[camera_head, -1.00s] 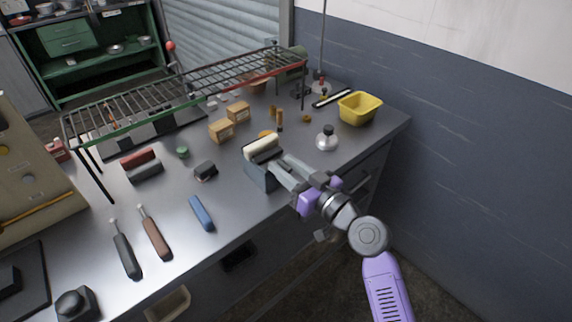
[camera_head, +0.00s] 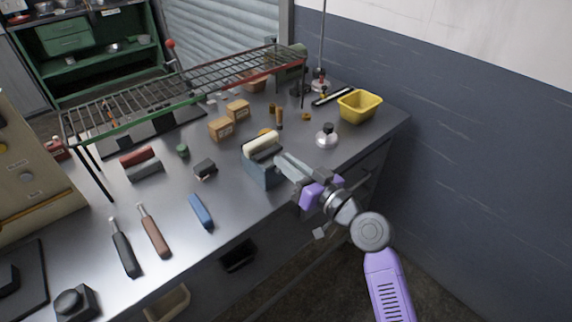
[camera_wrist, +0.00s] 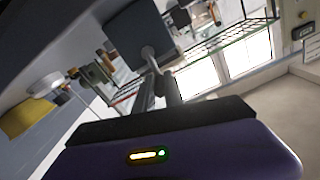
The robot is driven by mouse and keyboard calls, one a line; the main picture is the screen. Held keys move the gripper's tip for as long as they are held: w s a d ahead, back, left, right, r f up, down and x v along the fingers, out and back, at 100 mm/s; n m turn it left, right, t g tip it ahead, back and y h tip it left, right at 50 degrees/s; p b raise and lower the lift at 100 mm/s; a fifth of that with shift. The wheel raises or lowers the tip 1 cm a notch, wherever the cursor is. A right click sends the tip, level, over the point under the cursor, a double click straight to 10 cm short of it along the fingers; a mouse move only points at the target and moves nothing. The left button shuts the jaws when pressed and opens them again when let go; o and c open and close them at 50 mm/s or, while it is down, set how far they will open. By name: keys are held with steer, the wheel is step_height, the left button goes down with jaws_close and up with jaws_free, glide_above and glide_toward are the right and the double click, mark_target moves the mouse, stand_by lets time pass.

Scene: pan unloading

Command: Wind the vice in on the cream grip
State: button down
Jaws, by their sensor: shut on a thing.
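The blue-grey vice (camera_head: 261,174) stands at the front edge of the metal bench in the head view. The cream grip (camera_head: 263,143) lies along its top between the jaws, beside a dark strip; I cannot tell whether both jaws touch it. My gripper (camera_head: 293,170) is at the vice's front right side, shut on the vice handle, which the fingers mostly hide. In the wrist view the vice's dark plate (camera_wrist: 140,32) is close ahead, with a short rod running from it to my fingers (camera_wrist: 152,88).
A wire rack (camera_head: 190,85) spans the bench behind. A metal flask (camera_head: 326,139) and a yellow bin (camera_head: 360,106) stand to the right. Small cardboard boxes (camera_head: 228,121) are behind the vice. A blue grip (camera_head: 201,211) and handled tools (camera_head: 154,232) lie to the left.

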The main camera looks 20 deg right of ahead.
steer(key=m, duration=0.2)
steer(key=d+m, duration=0.1)
steer(key=m, duration=0.1)
steer(key=d+f+m, duration=0.1)
steer(key=m, duration=0.1)
steer(key=shift+w+b, duration=0.35)
steer(key=m, duration=0.2)
steer(key=d+f+m, duration=0.1)
steer(key=m, duration=0.1)
steer(key=shift+w+d+m, duration=0.1)
steer(key=shift+w+m, duration=0.1)
steer(key=shift+m, duration=0.2)
steer(key=m, duration=0.1)
steer(key=f+m, duration=0.1)
steer(key=m, duration=0.1)
steer(key=f+m+p, duration=0.1)
steer(key=m, duration=0.1)
steer(key=shift+d, duration=0.25)
steer(key=shift+a+f+m+p, duration=0.1)
steer(key=shift+f+m+p, duration=0.35)
steer(key=shift+m, duration=0.95)
steer(key=shift+a+f+m+p, duration=0.1)
steer(key=shift+f+m+p, duration=0.3)
steer(key=shift+m, duration=1)
steer(key=shift+f, duration=0.15)
steer(key=c, duration=1.4)
jaws_free()
steer(key=shift+c, duration=0.2)
